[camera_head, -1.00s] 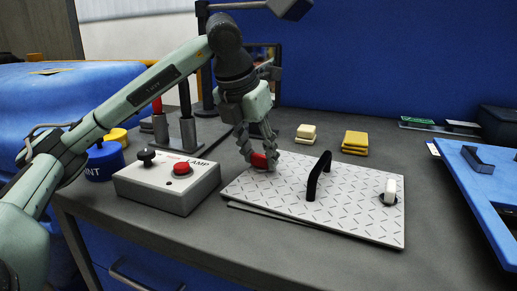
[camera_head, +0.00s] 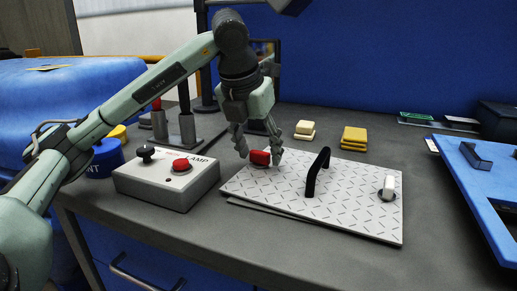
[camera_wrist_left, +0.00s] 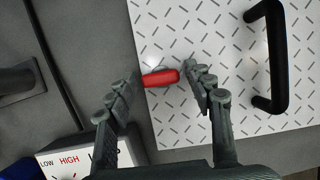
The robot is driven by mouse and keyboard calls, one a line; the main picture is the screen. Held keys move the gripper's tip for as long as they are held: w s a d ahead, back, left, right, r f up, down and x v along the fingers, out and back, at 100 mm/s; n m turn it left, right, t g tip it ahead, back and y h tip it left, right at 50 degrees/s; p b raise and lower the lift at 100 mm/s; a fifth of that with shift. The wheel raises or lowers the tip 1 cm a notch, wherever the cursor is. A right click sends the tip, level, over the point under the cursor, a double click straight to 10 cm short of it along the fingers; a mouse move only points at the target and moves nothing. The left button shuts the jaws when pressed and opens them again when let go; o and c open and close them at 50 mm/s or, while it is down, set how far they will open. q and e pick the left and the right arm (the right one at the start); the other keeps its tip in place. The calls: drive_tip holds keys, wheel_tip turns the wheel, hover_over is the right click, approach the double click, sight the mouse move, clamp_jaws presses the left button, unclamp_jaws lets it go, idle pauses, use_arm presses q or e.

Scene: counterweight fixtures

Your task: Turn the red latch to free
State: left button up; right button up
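The red latch (camera_head: 260,157) sits at the left end of the patterned white plate (camera_head: 345,215). In the left wrist view the red latch (camera_wrist_left: 161,78) is a short bar lying crosswise between the fingertips. My left gripper (camera_head: 256,151) is open, low over the plate, with one finger near each end of the latch. The fingers also show apart in the left wrist view (camera_wrist_left: 161,76). I cannot tell whether either finger touches the latch. My right gripper is not in view.
A black handle (camera_head: 317,173) rises from the plate's middle. A lamp box (camera_head: 168,183) with a red button (camera_head: 181,165) and black knob stands left of the plate. Yellow blocks (camera_head: 354,138) lie behind it. A blue tray (camera_head: 485,190) is at right.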

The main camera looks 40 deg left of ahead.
use_arm(q)
drive_tip(key=shift+r, duration=0.1)
drive_tip(key=v, duration=1.1)
drive_tip(key=shift+s+r, duration=0.25)
drive_tip(key=shift+r, duration=0.1)
idle(0.4)
